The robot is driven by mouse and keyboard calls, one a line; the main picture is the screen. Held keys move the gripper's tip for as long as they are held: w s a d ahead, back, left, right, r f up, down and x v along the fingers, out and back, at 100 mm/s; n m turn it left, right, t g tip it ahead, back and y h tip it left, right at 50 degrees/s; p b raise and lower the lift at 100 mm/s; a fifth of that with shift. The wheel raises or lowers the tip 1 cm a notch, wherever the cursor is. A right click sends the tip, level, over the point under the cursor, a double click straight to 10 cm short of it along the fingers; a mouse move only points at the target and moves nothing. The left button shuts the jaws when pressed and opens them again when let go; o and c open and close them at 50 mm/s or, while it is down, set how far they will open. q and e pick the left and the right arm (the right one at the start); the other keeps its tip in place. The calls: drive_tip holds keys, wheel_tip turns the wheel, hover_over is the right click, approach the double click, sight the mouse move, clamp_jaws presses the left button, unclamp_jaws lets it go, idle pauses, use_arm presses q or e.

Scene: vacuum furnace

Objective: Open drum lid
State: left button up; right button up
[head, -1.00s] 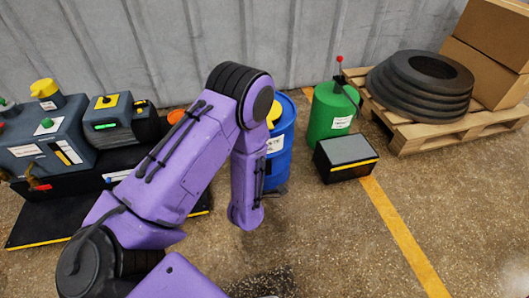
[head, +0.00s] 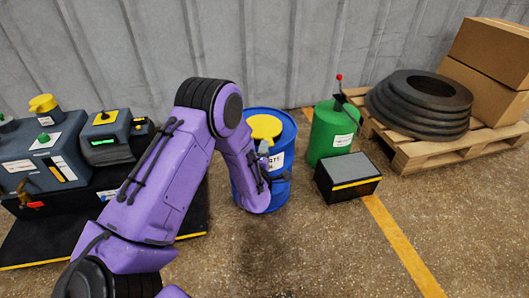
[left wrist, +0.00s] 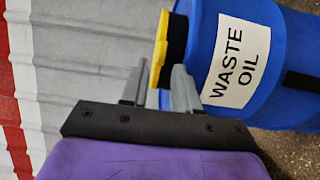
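The blue drum (head: 282,140), labelled WASTE OIL, stands upright by the wall, partly hidden behind my left arm in the head view. Its yellow lid (head: 264,126) is on top. In the left wrist view the drum (left wrist: 265,40) appears on its side, and a black section shows between the yellow lid (left wrist: 158,50) and the blue body. My left gripper (left wrist: 157,85) is open, with its two grey fingers apart and the lid's edge in line with the gap between them. I cannot tell whether they touch it. My right gripper is out of view.
A green drum (head: 331,135) with a red-knobbed lever and a dark box (head: 347,180) stand right of the blue drum. A pallet (head: 425,155) holds black rings and cartons. Grey machines (head: 45,160) stand at left. The front floor is clear.

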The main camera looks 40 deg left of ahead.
use_arm(q)
clamp_jaws()
drive_tip(key=shift+s+f, duration=0.1)
idle(1.1)
